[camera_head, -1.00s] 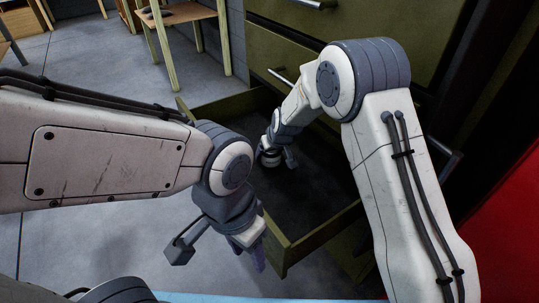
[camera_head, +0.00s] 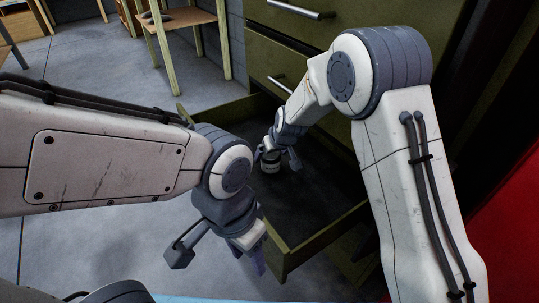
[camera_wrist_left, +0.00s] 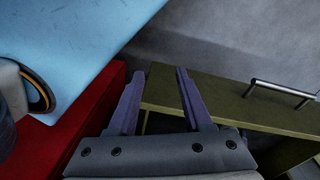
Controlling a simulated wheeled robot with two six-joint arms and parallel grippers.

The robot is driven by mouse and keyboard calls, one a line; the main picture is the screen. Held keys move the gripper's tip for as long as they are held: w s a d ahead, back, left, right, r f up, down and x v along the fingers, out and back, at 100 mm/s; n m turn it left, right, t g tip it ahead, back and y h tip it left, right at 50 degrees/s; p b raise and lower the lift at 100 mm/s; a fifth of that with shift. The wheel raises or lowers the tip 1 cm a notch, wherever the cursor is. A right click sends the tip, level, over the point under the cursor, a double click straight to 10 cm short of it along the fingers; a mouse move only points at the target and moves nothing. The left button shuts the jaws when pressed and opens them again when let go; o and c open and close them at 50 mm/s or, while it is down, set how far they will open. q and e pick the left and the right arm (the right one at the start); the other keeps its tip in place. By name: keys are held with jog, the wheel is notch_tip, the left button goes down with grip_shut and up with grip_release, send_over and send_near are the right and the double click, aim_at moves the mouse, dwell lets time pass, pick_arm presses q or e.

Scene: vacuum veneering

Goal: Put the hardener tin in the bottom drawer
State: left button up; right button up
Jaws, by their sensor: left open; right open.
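The tin (camera_head: 271,163), small and pale with a dark band, stands upright inside the open bottom drawer (camera_head: 312,238), near its far left part. The drawer is olive green with a dark floor, pulled out of the cabinet. My right gripper (camera_head: 276,160) is open, pointing down just above the tin, with its fingers spread to either side; whether they touch it I cannot tell. My left gripper (camera_head: 222,262) is open and empty, outside the drawer by its front left side.
Closed drawers with bar handles (camera_head: 301,10) rise above the open one. A red panel (camera_head: 505,235) is at the right and a blue surface (camera_head: 200,298) at the bottom edge. A wooden stool (camera_head: 185,30) stands behind. Grey floor is free at left.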

jog(key=p+v, duration=0.2)
jog(key=v, duration=0.6)
